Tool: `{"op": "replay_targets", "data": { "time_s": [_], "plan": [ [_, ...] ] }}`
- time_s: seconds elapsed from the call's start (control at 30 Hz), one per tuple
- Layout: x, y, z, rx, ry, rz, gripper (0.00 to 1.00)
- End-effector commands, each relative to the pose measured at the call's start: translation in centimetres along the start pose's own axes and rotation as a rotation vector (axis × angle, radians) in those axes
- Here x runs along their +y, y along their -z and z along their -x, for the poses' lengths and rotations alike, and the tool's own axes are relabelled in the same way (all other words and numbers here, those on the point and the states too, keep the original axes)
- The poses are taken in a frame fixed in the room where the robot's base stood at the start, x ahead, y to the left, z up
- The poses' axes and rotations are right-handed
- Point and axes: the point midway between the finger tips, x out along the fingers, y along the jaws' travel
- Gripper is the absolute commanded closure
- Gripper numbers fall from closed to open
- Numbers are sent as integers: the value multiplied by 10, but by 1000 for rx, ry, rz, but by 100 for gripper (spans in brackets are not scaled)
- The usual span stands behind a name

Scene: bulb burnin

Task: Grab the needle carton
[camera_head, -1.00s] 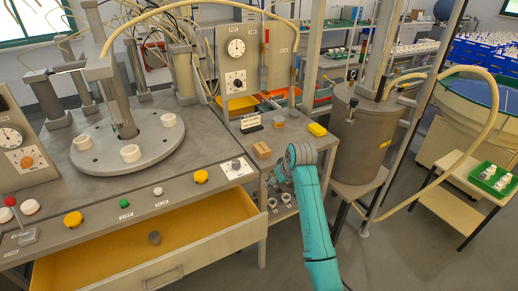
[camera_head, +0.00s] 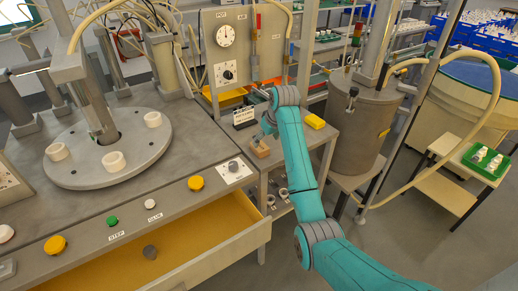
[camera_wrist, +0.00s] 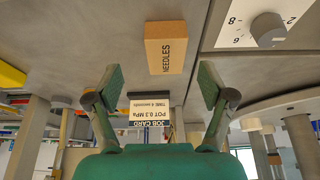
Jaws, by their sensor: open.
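The needle carton is a small tan box. In the head view the carton (camera_head: 260,151) lies on the grey side bench, partly covered by my gripper (camera_head: 262,138). In the wrist view the carton (camera_wrist: 172,48), marked NEEDLES, lies beyond the fingertips and roughly between their lines. My gripper (camera_wrist: 160,84) is open there, one finger on each side, with nothing between the pads.
A job card sign (camera_head: 244,117) stands just behind the carton; it also shows in the wrist view (camera_wrist: 150,112). A yellow box (camera_head: 315,121) lies to the right. A dial plate (camera_head: 234,170) is to the left front. An open yellow drawer (camera_head: 195,248) juts out in front.

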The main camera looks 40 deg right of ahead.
Motion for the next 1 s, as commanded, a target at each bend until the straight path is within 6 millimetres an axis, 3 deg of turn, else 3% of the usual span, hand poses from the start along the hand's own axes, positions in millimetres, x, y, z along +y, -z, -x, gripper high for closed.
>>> {"op": "replay_targets", "data": {
  "time_s": [0.17, 0.5, 0.8, 1.0],
  "plan": [
    [-2, -2, -11, -1, 0, 0, 19],
    [-7, -5, -52, 0, -1, 0, 19],
    [-8, -5, -56, 0, -1, 0, 19],
    [-7, -5, -56, 1, -1, 0, 69]
  ]
}}
